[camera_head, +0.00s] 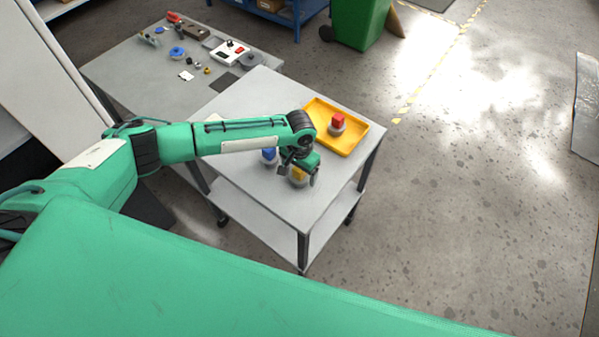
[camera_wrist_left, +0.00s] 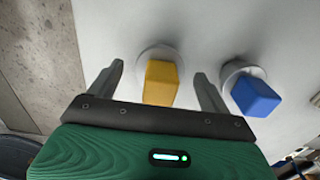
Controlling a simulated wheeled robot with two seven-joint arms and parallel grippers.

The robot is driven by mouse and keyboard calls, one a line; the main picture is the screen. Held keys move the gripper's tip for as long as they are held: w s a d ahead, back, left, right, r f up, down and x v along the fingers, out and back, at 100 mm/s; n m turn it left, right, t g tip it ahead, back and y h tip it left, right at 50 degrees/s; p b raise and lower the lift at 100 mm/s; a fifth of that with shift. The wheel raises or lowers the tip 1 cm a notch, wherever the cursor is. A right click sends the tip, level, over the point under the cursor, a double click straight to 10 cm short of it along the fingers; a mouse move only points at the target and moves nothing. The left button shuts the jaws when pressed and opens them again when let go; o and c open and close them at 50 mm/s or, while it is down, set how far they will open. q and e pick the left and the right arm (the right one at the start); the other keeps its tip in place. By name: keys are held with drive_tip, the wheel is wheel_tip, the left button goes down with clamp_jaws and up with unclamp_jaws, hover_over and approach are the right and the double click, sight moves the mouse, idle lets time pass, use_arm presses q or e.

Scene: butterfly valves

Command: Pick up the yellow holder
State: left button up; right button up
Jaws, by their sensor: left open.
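The yellow holder (camera_wrist_left: 160,82) is a yellow block on a round whitish base, standing on the white-topped cart (camera_head: 245,100). In the head view the holder (camera_head: 298,174) is partly hidden by my left gripper (camera_head: 298,168). In the left wrist view my left gripper (camera_wrist_left: 158,85) is open, with one finger on each side of the yellow block and a gap on both sides. A blue holder (camera_wrist_left: 256,95) stands just right of the right finger in that view. It also shows in the head view (camera_head: 269,155), beside my arm. My right gripper is not in view.
A yellow tray (camera_head: 355,138) holds a red holder (camera_head: 337,123) at the cart's right side. A grey table (camera_head: 135,75) with several small parts stands behind left. A green bin (camera_head: 358,22) stands on the floor farther back. The cart's front corner is clear.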

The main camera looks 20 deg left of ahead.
use_arm(q)
drive_tip(key=shift+f, duration=0.2)
drive_tip(key=c, duration=1.8)
drive_tip(key=shift+w+r, duration=0.1)
clamp_jaws()
drive_tip(key=shift+r, duration=0.1)
